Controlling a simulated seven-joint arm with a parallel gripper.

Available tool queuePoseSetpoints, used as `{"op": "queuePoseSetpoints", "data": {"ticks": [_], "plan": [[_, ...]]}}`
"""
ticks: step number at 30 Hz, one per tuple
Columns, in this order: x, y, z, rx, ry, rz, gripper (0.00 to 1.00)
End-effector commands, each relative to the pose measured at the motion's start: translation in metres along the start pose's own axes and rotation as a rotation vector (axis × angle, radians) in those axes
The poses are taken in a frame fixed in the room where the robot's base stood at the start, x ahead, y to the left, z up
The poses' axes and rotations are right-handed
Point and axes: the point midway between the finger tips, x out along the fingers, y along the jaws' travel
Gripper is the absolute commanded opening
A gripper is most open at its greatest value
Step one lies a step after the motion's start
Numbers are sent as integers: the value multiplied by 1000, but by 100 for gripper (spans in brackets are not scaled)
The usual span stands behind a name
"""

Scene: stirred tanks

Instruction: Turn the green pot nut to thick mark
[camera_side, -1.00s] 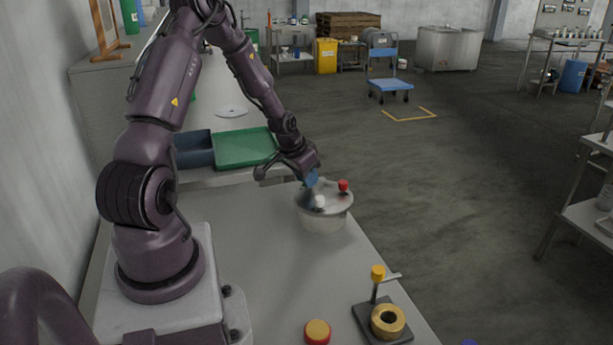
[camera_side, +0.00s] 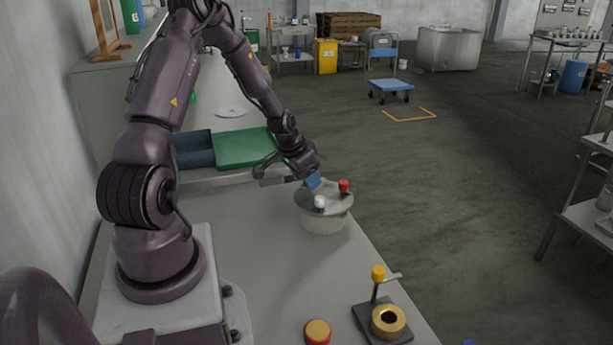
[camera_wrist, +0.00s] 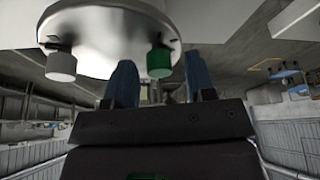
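The pot (camera_side: 324,220) stands on the bench with a round metal lid (camera_side: 335,205). A red knob (camera_side: 344,186) and a white knob (camera_side: 320,202) stand on the lid. The green pot nut (camera_wrist: 159,62) shows in the wrist view at the lid's rim, and the white knob (camera_wrist: 60,66) is left of it. In the side view my gripper hides the nut. I cannot make out a thick mark.
A stand with a yellow knob and brass ring (camera_side: 388,322) is at the bench's front right, near a red and yellow button (camera_side: 317,332). A green tray (camera_side: 245,150) and a dark blue bin (camera_side: 193,150) lie behind. The bench left of the pot is clear.

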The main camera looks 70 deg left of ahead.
Motion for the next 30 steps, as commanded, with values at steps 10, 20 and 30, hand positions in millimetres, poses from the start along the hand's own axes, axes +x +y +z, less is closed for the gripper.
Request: {"op": "queuePoseSetpoints", "data": {"ticks": [10,20,30], "plan": [[-16,0,0,0,-1,-3,50],[-84,0,-1,2,4,-5,50],[-127,0,0,0,1,-1,50]]}}
